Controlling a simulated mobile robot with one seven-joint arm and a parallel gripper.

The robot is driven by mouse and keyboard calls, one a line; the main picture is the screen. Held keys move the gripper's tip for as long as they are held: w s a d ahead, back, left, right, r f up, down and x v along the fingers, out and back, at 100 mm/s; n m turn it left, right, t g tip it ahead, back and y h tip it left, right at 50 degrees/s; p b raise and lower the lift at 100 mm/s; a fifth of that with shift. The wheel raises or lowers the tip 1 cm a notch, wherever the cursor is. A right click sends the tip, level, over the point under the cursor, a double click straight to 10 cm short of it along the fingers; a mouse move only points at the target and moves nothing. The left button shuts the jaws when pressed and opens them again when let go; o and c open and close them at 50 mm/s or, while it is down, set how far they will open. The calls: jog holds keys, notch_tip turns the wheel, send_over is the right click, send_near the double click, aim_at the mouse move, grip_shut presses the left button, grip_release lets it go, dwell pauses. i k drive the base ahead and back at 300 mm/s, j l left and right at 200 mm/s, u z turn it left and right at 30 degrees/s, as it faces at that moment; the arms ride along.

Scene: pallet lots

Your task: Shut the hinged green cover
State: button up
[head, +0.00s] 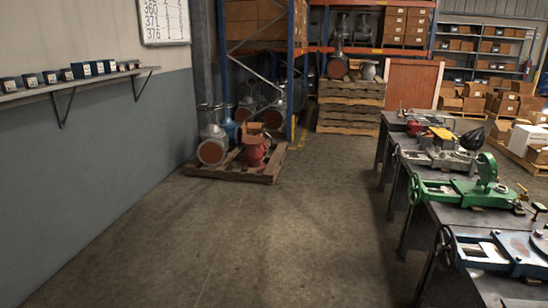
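A green metal fixture (452,192) lies on the dark workbench at the right of the head view. A rounded green plate (487,172) stands raised at its right end and looks like the hinged cover. A green arm or base reaches left from it to the bench's front edge. The hinge itself is too small to make out. My gripper is not in view.
A blue fixture (515,250) lies on the nearer bench, and grey fixtures (440,155) lie farther back. The concrete floor (270,230) left of the benches is clear. A pallet (235,165) with valves stands by the left wall. A shelf (80,85) juts from that wall.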

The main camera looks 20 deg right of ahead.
aim_at(485, 163)
jog(key=i+l+z, duration=0.1)
jog(key=i+z, duration=0.15)
jog(key=z, duration=0.15)
jog(key=i+z, duration=0.2)
jog(key=z, duration=0.15)
jog(key=i+z, duration=0.25)
jog(key=z, duration=0.15)
jog(key=i+l+z, duration=0.1)
jog(key=i+z, duration=0.65)
jog(key=i+j+z, duration=0.1)
jog(key=i+j, duration=0.15)
jog(key=i+j+z, duration=0.25)
jog(key=i+j, duration=0.2)
jog(key=j, duration=0.25)
jog(key=i+j+z, duration=0.1)
jog(key=j, duration=0.25)
jog(key=i+j+z, duration=0.15)
jog(key=i+j, duration=0.15)
jog(key=i+j+z, duration=0.1)
jog(key=j, duration=0.4)
jog(key=i+j+z, duration=0.1)
jog(key=i+j, duration=0.15)
jog(key=j, duration=0.15)
